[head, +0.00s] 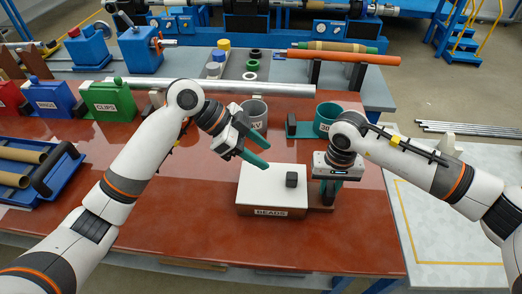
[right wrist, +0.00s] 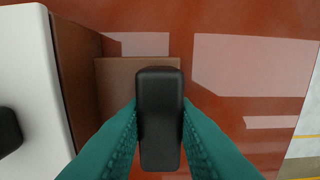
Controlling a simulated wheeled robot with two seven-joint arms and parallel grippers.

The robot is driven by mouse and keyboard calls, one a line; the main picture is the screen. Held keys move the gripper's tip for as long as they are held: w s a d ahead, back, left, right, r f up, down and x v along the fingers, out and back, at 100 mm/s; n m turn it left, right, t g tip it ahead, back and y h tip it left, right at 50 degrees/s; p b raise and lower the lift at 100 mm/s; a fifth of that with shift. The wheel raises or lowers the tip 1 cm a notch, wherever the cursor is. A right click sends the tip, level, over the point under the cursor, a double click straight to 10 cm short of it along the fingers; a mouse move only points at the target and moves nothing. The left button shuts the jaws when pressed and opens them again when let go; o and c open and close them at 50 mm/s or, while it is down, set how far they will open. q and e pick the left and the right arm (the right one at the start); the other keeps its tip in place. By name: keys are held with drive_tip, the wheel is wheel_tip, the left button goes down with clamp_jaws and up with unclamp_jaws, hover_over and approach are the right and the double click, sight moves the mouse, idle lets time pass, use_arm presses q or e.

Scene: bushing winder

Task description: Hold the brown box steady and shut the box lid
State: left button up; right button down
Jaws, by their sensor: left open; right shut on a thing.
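The brown box (head: 241,211), labelled BEADS on its front, stands near the table's front edge. Its white lid (head: 262,181) with a black knob (head: 291,180) lies over its top; I cannot tell whether it sits fully down. My right gripper (head: 329,194) points down at the box's right side. In the right wrist view its teal fingers are shut on a black upright handle (right wrist: 160,115) above a brown ledge (right wrist: 115,85) beside the box wall (right wrist: 77,65). My left gripper (head: 262,152) is open and empty, above and behind the lid's back left edge.
Green (head: 112,97), blue (head: 49,100) and red bins are at the back left, and a blue tray with brown tubes (head: 17,180) is at left. The red table is clear left of the box.

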drive_tip(key=c, duration=1.1)
unclamp_jaws()
